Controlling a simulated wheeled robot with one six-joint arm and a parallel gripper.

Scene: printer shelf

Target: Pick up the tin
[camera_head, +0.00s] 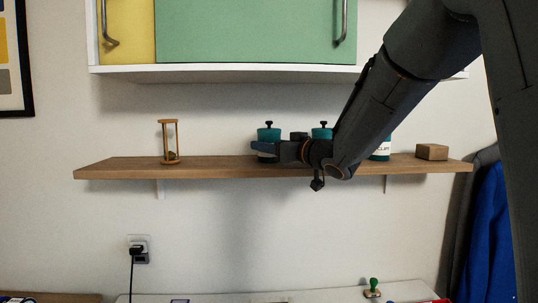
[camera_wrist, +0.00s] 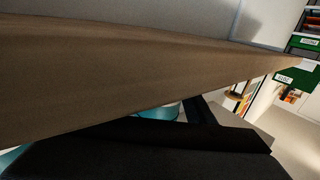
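Three teal tins stand on the wooden shelf (camera_head: 225,168). The left tin (camera_head: 268,134) has a black knob on its lid, and its lower part is partly hidden by my gripper (camera_head: 264,148). The middle tin (camera_head: 321,132) also has a black knob, with its lower part behind my arm. The right tin (camera_head: 382,151) has a white label and is partly covered by my arm. My gripper points left along the shelf, at the left tin's height. In the wrist view, dark gripper parts hide most of the teal surfaces (camera_wrist: 160,111). Whether the fingers are open or shut is unclear.
An hourglass (camera_head: 170,142) stands on the shelf's left part, and a wooden block (camera_head: 432,152) at its right end. A cabinet (camera_head: 255,30) hangs above. The shelf between the hourglass and the left tin is clear. The shelf wood (camera_wrist: 90,70) fills much of the wrist view.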

